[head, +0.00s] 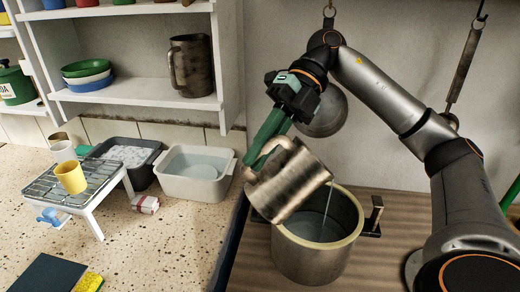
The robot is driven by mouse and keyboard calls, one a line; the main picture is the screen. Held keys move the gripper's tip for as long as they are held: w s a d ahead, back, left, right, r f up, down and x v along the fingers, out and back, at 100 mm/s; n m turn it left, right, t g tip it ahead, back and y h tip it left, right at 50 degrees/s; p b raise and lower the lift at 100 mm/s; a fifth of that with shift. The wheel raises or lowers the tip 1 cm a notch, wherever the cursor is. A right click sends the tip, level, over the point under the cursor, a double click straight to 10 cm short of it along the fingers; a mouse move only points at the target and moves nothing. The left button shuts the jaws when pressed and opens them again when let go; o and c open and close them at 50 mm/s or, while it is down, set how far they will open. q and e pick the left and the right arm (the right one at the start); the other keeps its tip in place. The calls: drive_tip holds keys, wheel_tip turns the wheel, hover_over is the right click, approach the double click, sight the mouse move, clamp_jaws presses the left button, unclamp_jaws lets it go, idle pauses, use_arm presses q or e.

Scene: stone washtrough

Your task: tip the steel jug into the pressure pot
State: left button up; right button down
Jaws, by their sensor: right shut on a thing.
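The steel jug (293,183) is held in the air, tilted with its mouth down to the right, over the left side of the pressure pot's opening. My right gripper (262,150), with green fingers, is shut on the jug at its handle side. The pressure pot (312,264) stands upright and open on the brown wooden surface, with a pale rim and a dark side handle. A thin pale streak runs from the jug's lip down into the pot. The jug hides the pot's left rim. My left gripper is not in view.
Another metal jug (190,65) stands on the white shelf (145,92). On the speckled counter (165,235) are a wire rack (88,187) with a yellow cup (71,177), a white basin (195,173) and a dark basin (124,152). A round pan (325,115) hangs behind my right gripper.

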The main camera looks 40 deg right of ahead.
idle(0.5)
drive_tip(key=shift+s+d+y+b, duration=0.1)
drive_tip(key=shift+d+y+b, duration=0.1)
drive_tip(key=shift+y+b, duration=0.15)
drive_tip(key=shift+r, duration=0.1)
idle(0.6)
